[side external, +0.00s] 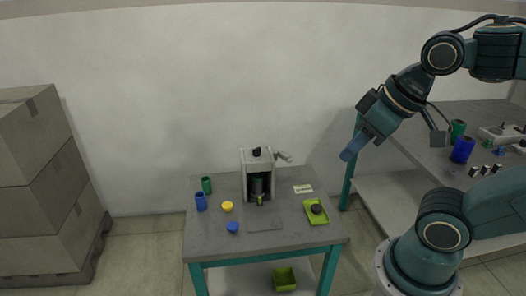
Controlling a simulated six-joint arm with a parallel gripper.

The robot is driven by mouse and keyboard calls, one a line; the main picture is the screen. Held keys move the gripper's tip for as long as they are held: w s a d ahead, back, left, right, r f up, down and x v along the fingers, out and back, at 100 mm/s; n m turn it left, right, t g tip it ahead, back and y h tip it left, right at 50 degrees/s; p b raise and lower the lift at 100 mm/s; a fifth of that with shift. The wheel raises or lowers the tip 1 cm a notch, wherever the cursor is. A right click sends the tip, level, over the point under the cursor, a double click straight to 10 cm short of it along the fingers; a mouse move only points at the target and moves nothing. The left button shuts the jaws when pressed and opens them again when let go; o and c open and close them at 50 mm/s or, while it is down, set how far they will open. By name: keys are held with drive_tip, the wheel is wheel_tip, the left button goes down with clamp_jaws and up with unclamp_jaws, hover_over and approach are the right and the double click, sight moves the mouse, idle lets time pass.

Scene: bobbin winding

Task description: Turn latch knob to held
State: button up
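A small grey winding machine (247,165) stands upright at the back of the grey table, with a dark cylinder (257,185) inside its open front. A black knob (256,152) sits on its top, and a light grey lever (284,156) sticks out at its upper right. A small yellow-green part (260,200) shows at its front base. I cannot tell which of these is the latch knob, or how it is turned. My gripper (347,155) is high above and right of the table, apart from the machine, pointing down-left. Its blue end is too small to tell open from shut.
On the table (205,238) are a green spool (206,185), blue spool (201,202), yellow piece (227,207), blue piece (232,227), white card (303,189) and a lime tray (316,218) holding a dark round piece. A green bin (284,279) sits below. Stacked boxes (30,180) stand left.

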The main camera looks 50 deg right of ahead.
drive_tip(key=o, duration=0.4)
drive_tip(key=shift+w+r, duration=0.1)
drive_tip(key=shift+w, duration=0.1)
drive_tip(key=shift+c, duration=0.2)
drive_tip(key=shift+o, duration=0.8)
drive_tip(key=shift+w+d+r, duration=0.1)
drive_tip(key=shift+w, duration=0.25)
drive_tip(key=m+g+h, duration=0.1)
drive_tip(key=m, duration=0.2)
hover_over(257, 148)
drive_tip(key=s+a, duration=0.2)
drive_tip(key=s, duration=0.4)
wheel_tip(257, 148, down, 13)
drive_tip(key=shift+w+d, duration=0.2)
drive_tip(key=shift+d, duration=0.05)
drive_tip(key=shift+x, duration=6.9)
